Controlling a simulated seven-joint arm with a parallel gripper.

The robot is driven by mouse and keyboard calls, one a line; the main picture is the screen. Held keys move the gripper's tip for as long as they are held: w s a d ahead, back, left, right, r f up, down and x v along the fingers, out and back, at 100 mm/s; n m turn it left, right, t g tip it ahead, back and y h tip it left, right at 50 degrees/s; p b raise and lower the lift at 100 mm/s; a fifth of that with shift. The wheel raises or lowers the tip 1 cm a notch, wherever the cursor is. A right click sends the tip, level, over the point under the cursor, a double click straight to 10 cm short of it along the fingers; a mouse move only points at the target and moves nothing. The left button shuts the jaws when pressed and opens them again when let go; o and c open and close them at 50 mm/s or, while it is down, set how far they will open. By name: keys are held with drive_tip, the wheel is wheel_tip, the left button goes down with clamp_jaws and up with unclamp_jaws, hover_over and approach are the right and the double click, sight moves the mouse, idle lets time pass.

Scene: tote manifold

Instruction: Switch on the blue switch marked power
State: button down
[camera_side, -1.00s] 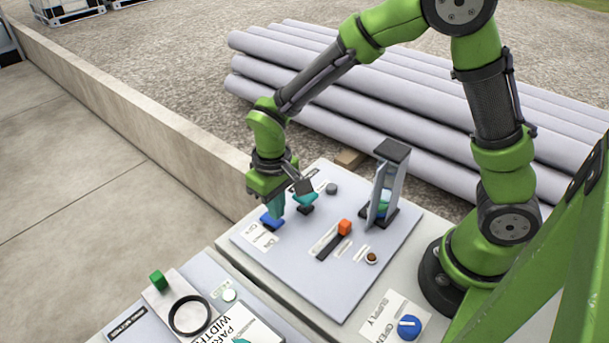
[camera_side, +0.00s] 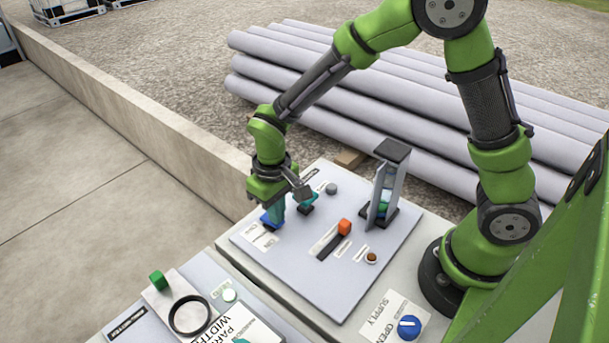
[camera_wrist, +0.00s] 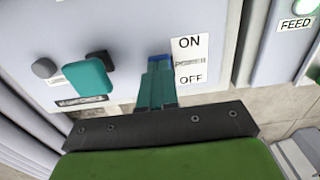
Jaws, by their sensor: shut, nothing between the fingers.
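The blue power switch (camera_side: 266,219) sits at the left corner of the grey panel in the side view. In the wrist view its blue top (camera_wrist: 159,58) shows just beyond my fingertips, beside a white label (camera_wrist: 190,61) reading ON, POWER and OFF. My gripper (camera_side: 276,219) is shut and empty, pointing down at the switch. Its teal fingers (camera_wrist: 157,75) cover much of the switch in both views. The tips look to be at or touching it; I cannot tell if they press it. The switch's position is hidden.
A teal knob (camera_wrist: 92,78) stands close beside my fingers. An orange slider (camera_side: 344,227), a brown button (camera_side: 371,258), a grey knob (camera_side: 331,188) and an upright frame (camera_side: 388,185) share the panel. A blue supply dial (camera_side: 409,327) is at the front right.

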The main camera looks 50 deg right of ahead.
drive_tip(key=shift+f, duration=0.35)
drive_tip(key=shift+r, duration=3.55)
drive_tip(key=shift+s+f, duration=0.1)
drive_tip(key=shift+f, duration=0.05)
drive_tip(key=s+d+r+m+t+y, duration=0.2)
drive_tip(key=s+d+r+m+t, duration=0.2)
drive_tip(key=s+d+r+t, duration=0.3)
drive_tip(key=d+v, duration=0.1)
drive_tip(key=v, duration=0.8)
drive_tip(key=shift+d, duration=0.15)
drive_tip(key=shift+s, duration=0.1)
